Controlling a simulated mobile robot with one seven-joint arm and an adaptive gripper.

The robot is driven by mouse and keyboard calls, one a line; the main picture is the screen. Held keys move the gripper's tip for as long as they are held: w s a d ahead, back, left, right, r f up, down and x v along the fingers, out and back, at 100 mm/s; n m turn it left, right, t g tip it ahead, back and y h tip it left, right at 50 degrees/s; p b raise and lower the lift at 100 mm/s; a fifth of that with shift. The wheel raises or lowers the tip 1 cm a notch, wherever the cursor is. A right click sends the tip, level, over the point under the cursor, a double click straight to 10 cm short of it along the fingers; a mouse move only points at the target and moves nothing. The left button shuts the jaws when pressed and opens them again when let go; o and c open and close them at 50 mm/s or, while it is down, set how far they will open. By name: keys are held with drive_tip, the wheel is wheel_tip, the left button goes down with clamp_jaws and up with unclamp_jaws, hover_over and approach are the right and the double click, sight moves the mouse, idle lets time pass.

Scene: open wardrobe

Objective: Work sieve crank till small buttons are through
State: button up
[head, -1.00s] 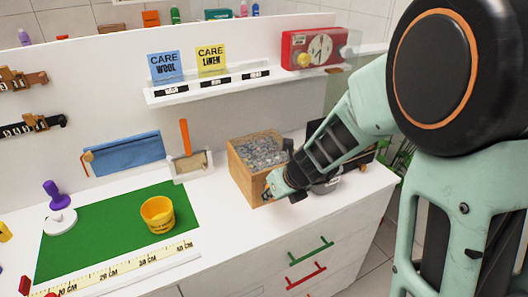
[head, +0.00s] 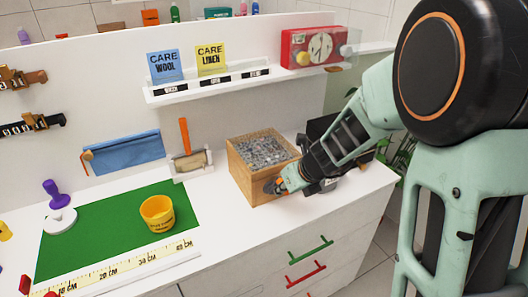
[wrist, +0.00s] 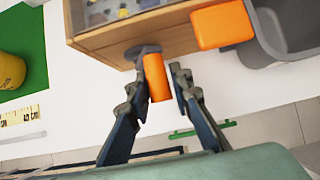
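The sieve is an open-topped wooden box (head: 243,180) on the white counter, with a grey speckled mass (head: 264,152) inside; single buttons cannot be told apart. On its front is the crank, a grey disc (wrist: 143,51) with an orange cylindrical handle (wrist: 158,78) in the wrist view. My gripper (head: 279,187) is at the box's front right. The inside below the speckled mass is hidden.
A grey bin (wrist: 290,55) and an orange block (wrist: 222,27) are beside the box. A yellow cup (head: 157,214) stands on the green mat (head: 100,232), with a ruler (head: 120,272) in front. A small brush stand (head: 190,163) is left of the box.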

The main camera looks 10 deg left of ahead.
idle(0.3)
drive_tip(key=s+a, duration=0.1)
drive_tip(key=a, duration=0.1)
drive_tip(key=s+a, duration=0.1)
drive_tip(key=a, duration=0.1)
drive_tip(key=shift+s+a+p, duration=0.1)
drive_tip(key=shift+s+p, duration=0.2)
drive_tip(key=shift+s, duration=0.05)
drive_tip(key=shift+w+d, duration=0.45)
drive_tip(key=shift+d, duration=0.25)
drive_tip(key=shift+w+d, duration=0.5)
drive_tip(key=shift+d, duration=0.25)
drive_tip(key=shift+w+d, duration=0.45)
drive_tip(key=shift+d, duration=0.25)
drive_tip(key=shift+a, duration=0.1)
drive_tip(key=shift+s+a, duration=0.7)
drive_tip(key=shift+a, duration=0.35)
drive_tip(key=shift+s+a, duration=0.7)
drive_tip(key=shift+a, duration=0.3)
drive_tip(key=shift+d, duration=0.1)
